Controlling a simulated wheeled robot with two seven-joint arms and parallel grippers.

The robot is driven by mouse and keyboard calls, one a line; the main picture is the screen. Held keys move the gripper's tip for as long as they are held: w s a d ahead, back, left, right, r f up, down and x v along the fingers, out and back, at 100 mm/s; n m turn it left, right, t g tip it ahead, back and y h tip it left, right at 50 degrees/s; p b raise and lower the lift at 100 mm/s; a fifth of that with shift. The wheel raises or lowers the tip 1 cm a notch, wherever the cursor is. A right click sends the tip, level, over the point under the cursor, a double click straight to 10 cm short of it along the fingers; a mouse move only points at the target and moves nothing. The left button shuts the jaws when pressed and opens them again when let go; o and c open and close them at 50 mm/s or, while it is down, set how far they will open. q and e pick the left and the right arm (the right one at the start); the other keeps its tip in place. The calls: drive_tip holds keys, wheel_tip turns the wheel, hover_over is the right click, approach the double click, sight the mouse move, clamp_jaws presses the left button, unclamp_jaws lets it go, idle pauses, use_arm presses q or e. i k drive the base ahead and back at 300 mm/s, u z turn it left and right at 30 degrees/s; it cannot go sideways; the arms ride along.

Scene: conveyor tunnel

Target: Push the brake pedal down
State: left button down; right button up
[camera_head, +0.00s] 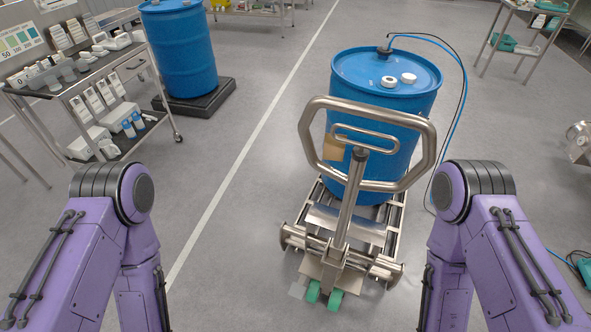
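A metal pallet truck (345,225) with a looped steel handle (304,140) stands in front of me, its handle toward me. At the foot of its column are a grey metal plate (322,272) and two green wheel-like parts (313,291) side by side near the floor. I cannot tell for certain which part at the base is the brake pedal, or whether it is up or down. My two purple arms come in at the lower left and lower right, on either side of the truck. Both grippers are out of view below the picture.
A blue drum (385,95) with a hose and cable rests on the truck. Another blue drum (180,50) stands on a black pallet at the upper left. A cart (95,95) with lab items is at the left. The floor between my arms and the truck is clear.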

sight(297, 291)
drive_tip(key=k, duration=0.35)
drive_tip(key=u, duration=2.65)
drive_tip(key=k, duration=1.05)
drive_tip(key=z, duration=1.4)
drive_tip(key=i, duration=0.5)
